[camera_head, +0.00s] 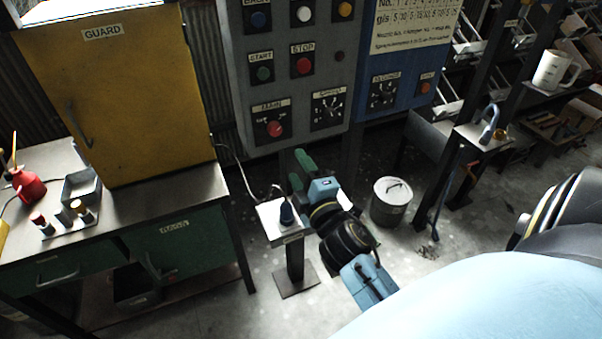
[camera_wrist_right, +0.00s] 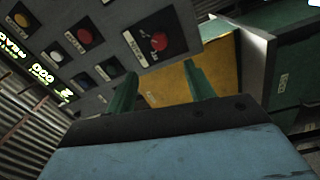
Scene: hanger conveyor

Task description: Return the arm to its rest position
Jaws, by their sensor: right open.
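My right gripper (camera_head: 297,168) shows in the middle of the head view, at the end of my blue and black arm. Its green fingers point up and left, toward the grey control panel (camera_head: 290,72). They are apart with nothing between them. In the right wrist view the two green fingers of my right gripper (camera_wrist_right: 162,88) stand apart, with the yellow guard cabinet (camera_wrist_right: 168,86) and a red knob (camera_wrist_right: 159,42) beyond them. My left gripper is not in view.
A green workbench (camera_head: 180,245) is at left. A post with a hook (camera_head: 489,125) stands at right.

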